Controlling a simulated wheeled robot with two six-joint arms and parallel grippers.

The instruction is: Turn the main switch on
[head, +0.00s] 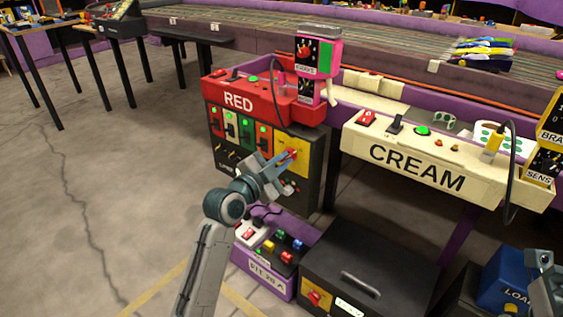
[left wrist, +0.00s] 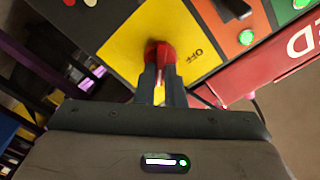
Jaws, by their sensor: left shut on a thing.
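The main switch is a red rotary knob (head: 291,154) on a yellow panel (head: 295,168), at the right end of the dark control box under the RED driver station. In the left wrist view the knob (left wrist: 159,48) stands out from the yellow plate (left wrist: 125,50), with a small dark marking beside it that I cannot read surely. My left gripper (head: 280,162) reaches in from the lower left and is shut on the knob, its fingers (left wrist: 160,82) on either side of the knob's grip. The fingers hide part of the knob. My right gripper is out of view; only part of that arm shows at the right edge.
Slotted sockets and switches in green, red and orange panels (head: 246,131) lie just left of the yellow panel. A purple box with buttons (head: 264,284) and a black case (head: 365,265) stand below. The CREAM station (head: 432,168) is to the right. Open floor lies left.

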